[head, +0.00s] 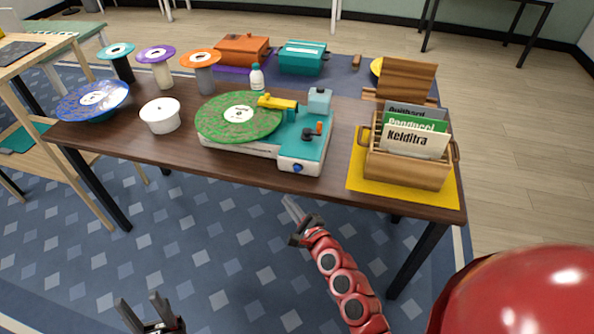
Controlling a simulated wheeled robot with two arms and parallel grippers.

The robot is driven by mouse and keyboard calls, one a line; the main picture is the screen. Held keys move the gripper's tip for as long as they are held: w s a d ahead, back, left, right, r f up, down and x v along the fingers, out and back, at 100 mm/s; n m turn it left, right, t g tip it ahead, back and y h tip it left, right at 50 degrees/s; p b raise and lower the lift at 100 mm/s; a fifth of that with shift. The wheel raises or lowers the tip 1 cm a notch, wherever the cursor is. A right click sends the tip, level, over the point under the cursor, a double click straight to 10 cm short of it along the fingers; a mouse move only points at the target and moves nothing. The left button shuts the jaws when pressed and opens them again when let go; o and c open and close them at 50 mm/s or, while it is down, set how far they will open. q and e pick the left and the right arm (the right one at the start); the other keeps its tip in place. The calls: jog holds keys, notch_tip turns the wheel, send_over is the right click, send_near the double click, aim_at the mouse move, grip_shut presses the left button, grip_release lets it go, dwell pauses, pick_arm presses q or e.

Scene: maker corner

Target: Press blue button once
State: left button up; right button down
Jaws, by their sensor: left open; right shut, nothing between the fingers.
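The blue button (298,168) is a small round knob on the front face of a teal and white turntable (308,150) on the dark wooden table. A green speckled disc (238,118) lies on the turntable's platter. My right gripper (290,205) is shut and empty. In the picture it is just below the table's front edge, below the blue button and apart from it. My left gripper (142,305) is open and empty at the bottom left, low over the carpet and far from the table.
A wooden crate (405,168) of record sleeves stands on a yellow mat (363,183) to the right. A white bowl (160,118) and a blue disc (92,100) are on the left. A bottle (257,78) stands behind the turntable. The carpet before the table is clear.

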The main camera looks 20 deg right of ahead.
aim_at(297, 189)
jog(key=w+d+b, duration=0.1)
jog(key=w, duration=0.1)
jog(key=w+d+b, duration=0.1)
jog(key=w+d, duration=0.1)
jog(key=w+d+b, duration=0.1)
jog(key=w, duration=0.1)
jog(key=shift+w+d+f+b, duration=0.1)
jog(key=shift+w+d+b, duration=0.1)
jog(key=shift+b, duration=0.1)
jog(key=shift+w+d, duration=0.25)
jog(key=shift+w, duration=0.15)
dwell(1.5)
jog(key=shift+w+d+b, duration=0.2)
jog(key=shift+w+b, duration=0.1)
jog(key=shift+w, duration=0.05)
jog(key=shift+w+d+b, duration=0.3)
jog(key=shift+w, duration=0.15)
dwell(0.8)
jog(key=shift+s, duration=0.1)
jog(key=shift+s+a+p, duration=0.5)
jog(key=shift+s+p, duration=0.05)
jog(key=shift+s, duration=0.2)
